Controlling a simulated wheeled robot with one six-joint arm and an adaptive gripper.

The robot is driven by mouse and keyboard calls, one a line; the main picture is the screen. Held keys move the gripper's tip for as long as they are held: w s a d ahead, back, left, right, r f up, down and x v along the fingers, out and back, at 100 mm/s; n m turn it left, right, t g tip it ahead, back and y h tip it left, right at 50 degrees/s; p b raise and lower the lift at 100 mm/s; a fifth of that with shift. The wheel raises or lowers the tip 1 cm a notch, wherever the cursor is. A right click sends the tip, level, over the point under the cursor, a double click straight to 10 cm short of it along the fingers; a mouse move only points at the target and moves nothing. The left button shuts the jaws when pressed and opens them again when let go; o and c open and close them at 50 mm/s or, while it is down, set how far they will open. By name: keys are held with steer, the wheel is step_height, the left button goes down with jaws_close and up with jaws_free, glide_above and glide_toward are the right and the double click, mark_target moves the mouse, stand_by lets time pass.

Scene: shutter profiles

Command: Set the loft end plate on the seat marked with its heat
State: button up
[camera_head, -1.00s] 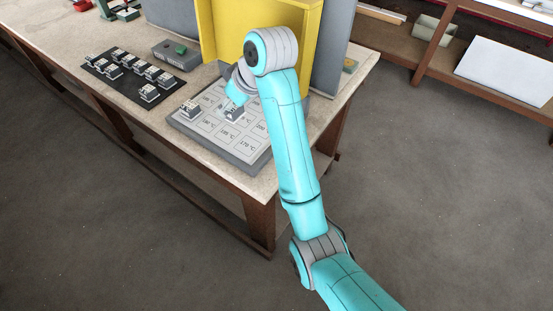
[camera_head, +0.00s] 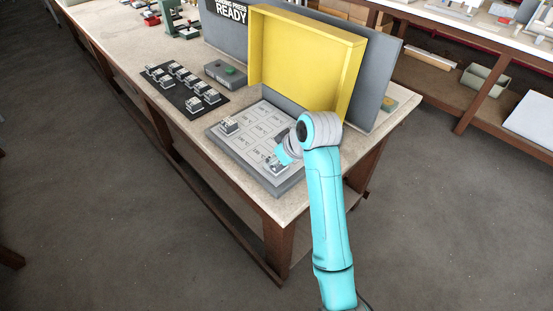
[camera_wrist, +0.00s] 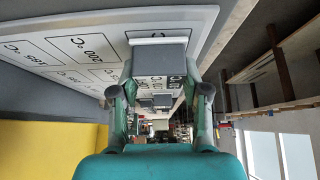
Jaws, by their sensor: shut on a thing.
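My gripper (camera_head: 279,161) is shut on a small grey and white end plate (camera_wrist: 158,60). In the wrist view the plate sits between the two fingers, with dark lettering on its face too cut off to read. In the head view the plate is at the near corner of the seat board (camera_head: 223,145), low over or touching it; I cannot tell which. The board has outlined seats marked in °C; one reads 200 °C upside down in the wrist view (camera_wrist: 88,50). The seat under the plate is hidden.
Another plate (camera_head: 228,126) stands on the board's left corner. Several similar plates stand on a black mat (camera_head: 177,99) to the left. A grey box with a green button (camera_head: 226,74) and the yellow press guard (camera_head: 300,60) stand behind. The table edge runs close in front.

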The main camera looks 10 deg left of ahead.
steer(key=shift+f, duration=0.2)
steer(key=o, duration=1.1)
steer(key=shift+f, duration=0.1)
steer(key=shift+o, duration=0.2)
